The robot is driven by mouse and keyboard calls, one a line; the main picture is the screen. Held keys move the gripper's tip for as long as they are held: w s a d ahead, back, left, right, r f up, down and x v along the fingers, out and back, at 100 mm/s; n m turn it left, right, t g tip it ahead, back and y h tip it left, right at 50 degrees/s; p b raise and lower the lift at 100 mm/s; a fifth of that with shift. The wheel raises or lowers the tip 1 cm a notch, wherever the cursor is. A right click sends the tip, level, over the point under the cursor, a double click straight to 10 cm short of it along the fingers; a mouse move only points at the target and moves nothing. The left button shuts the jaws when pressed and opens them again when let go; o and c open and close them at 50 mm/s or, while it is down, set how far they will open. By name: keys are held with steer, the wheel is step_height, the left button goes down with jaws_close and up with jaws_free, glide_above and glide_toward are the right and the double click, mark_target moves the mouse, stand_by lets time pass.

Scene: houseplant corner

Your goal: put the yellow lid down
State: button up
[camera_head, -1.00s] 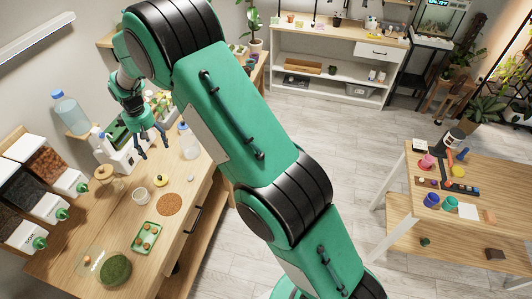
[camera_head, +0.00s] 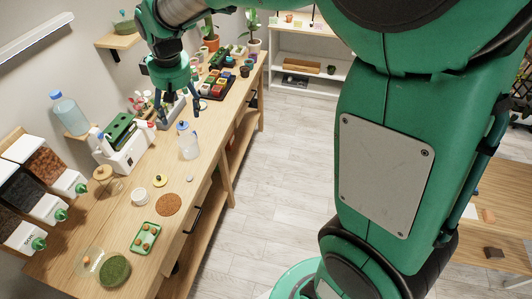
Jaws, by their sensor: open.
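A small yellow round piece (camera_head: 158,180), which looks like the yellow lid, rests on the wooden counter (camera_head: 135,205). It lies just right of a white cup (camera_head: 139,195) and above a brown round mat (camera_head: 168,205). My gripper (camera_head: 178,114) is open with its fingers pointing down, farther back along the counter. It is clear of the yellow piece, and I see nothing between its fingers. What lies directly beneath the fingers is partly hidden.
A clear bottle with a blue cap (camera_head: 188,142) stands near the gripper, in front of it. A green tray (camera_head: 146,238) lies nearer. My arm hides much of the right side.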

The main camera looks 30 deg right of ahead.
steer(key=s+d+r+m+t, duration=0.1)
steer(key=s+d+r, duration=0.1)
steer(key=s, duration=0.9)
steer(key=s+d+r+m+t, duration=0.1)
steer(key=s+d, duration=0.4)
steer(key=s, duration=0.6)
steer(key=s+d+r+m+t, duration=0.1)
steer(key=s+d+r+m, duration=0.1)
steer(key=s, duration=0.8)
steer(key=shift+s+d+r+m, duration=0.3)
steer(key=shift+s+d+r, duration=0.15)
steer(key=shift+d, duration=0.4)
step_height(320, 180, down, 12)
steer(key=b, duration=1.2)
